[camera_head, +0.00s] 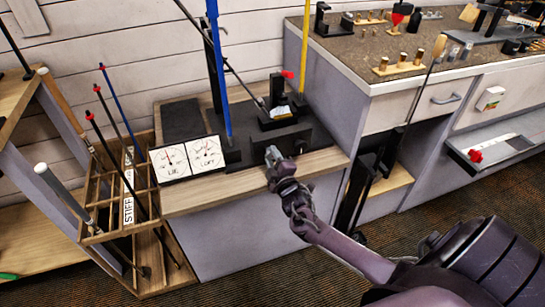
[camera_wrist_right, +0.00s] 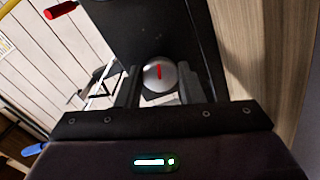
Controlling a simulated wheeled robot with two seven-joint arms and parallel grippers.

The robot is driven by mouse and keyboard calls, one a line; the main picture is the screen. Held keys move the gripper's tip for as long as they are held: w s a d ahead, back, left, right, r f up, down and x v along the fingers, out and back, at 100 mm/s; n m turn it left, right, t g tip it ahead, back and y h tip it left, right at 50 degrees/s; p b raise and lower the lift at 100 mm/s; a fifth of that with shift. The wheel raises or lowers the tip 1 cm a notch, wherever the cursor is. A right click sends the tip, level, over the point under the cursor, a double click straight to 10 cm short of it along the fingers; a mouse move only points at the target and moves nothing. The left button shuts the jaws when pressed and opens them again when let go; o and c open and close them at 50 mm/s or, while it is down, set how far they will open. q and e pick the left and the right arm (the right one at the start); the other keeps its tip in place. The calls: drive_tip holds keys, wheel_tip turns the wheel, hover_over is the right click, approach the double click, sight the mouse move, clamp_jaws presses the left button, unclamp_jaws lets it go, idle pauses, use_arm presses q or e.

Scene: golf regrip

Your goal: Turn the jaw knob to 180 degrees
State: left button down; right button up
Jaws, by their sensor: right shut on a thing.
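The jaw knob (camera_wrist_right: 160,73) is a round silver knob with a red mark line, on the front of a black machine (camera_wrist_right: 135,30). In the right wrist view the red line stands nearly upright. My right gripper (camera_wrist_right: 158,92) has its two fingers on either side of the knob and is shut on it. In the head view my right gripper (camera_head: 274,157) reaches the front of the black machine (camera_head: 280,132) on the wooden-topped bench, and it hides the knob there. My left gripper is not in view.
Two dials marked LIE and LOFT (camera_head: 188,158) stand left of the machine. A red-tipped handle (camera_head: 287,74) rises above it. A blue shaft (camera_head: 219,70) and a yellow shaft (camera_head: 304,45) stand nearby. A club rack (camera_head: 125,200) is at the left.

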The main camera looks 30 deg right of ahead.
drive_tip(key=m, duration=0.4)
drive_tip(key=shift+m+p, duration=0.3)
drive_tip(key=shift+m, duration=0.1)
drive_tip(key=m, duration=0.2)
drive_tip(key=shift+m, duration=0.3)
drive_tip(key=m, duration=0.3)
drive_tip(key=shift+m+p, duration=0.3)
drive_tip(key=shift+p, duration=0.05)
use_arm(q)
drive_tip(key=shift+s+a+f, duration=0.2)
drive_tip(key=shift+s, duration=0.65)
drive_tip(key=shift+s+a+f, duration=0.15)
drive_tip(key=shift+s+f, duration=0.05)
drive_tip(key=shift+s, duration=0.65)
use_arm(e)
drive_tip(key=shift+m, duration=1.5)
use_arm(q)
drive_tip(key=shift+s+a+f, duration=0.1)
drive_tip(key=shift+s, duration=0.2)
use_arm(e)
drive_tip(key=shift+f, duration=0.1)
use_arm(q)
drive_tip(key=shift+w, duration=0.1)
use_arm(e)
drive_tip(key=o, duration=1)
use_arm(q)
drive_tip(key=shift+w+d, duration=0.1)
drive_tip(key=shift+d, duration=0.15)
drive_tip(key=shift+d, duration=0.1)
